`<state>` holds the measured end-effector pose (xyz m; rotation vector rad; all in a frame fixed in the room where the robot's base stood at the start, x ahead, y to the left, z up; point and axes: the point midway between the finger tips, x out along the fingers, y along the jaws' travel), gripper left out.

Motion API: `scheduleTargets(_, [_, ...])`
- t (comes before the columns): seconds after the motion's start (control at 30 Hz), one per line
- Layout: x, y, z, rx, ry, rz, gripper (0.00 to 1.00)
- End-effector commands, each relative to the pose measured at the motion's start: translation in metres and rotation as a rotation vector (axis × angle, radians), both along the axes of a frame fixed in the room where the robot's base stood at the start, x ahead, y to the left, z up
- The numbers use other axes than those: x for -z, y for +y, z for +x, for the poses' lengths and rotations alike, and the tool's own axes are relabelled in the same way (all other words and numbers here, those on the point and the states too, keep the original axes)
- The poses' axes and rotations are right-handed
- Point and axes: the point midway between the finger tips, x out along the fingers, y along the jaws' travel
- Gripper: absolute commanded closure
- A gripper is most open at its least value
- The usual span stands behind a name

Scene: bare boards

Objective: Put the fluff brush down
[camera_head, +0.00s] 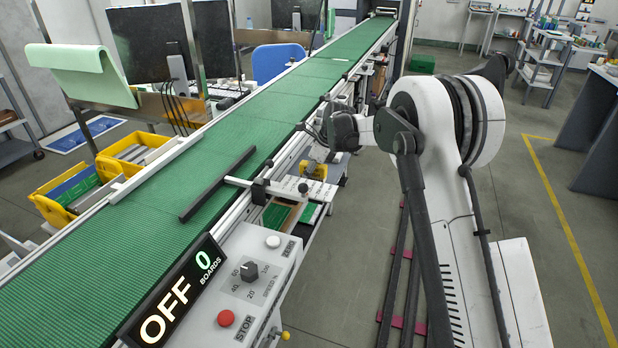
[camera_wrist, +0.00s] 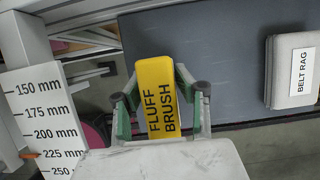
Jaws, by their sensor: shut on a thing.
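The fluff brush (camera_wrist: 158,95), a yellow block with its name in black letters, is between the two green and grey fingers of my gripper (camera_wrist: 161,88) in the wrist view. The gripper is shut on it. Behind the brush is a flat dark grey surface (camera_wrist: 225,55). I cannot tell whether the brush touches it.
A grey belt rag (camera_wrist: 292,75) lies right of the brush on the dark surface. A white millimetre scale (camera_wrist: 42,125) stands at left. In the head view the green conveyor (camera_head: 215,150) has a black bar (camera_head: 217,184) across it and an OFF sign (camera_head: 172,298). Open floor lies right.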

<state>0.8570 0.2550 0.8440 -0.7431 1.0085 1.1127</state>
Motion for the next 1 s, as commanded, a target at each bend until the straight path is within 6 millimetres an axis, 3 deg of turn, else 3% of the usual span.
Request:
scheduleTargets(0.1, [0.012,0.0,0.0,0.0,0.0,0.0,1.0])
scheduleTargets(0.9, [0.025,0.0,-0.001,0.0,0.001,-0.002,1.0])
scheduleTargets(0.93, [0.025,0.0,-0.001,0.0,0.001,-0.002,0.69])
scheduleTargets(1.0, [0.026,0.0,-0.001,0.0,0.002,-0.003,0.6])
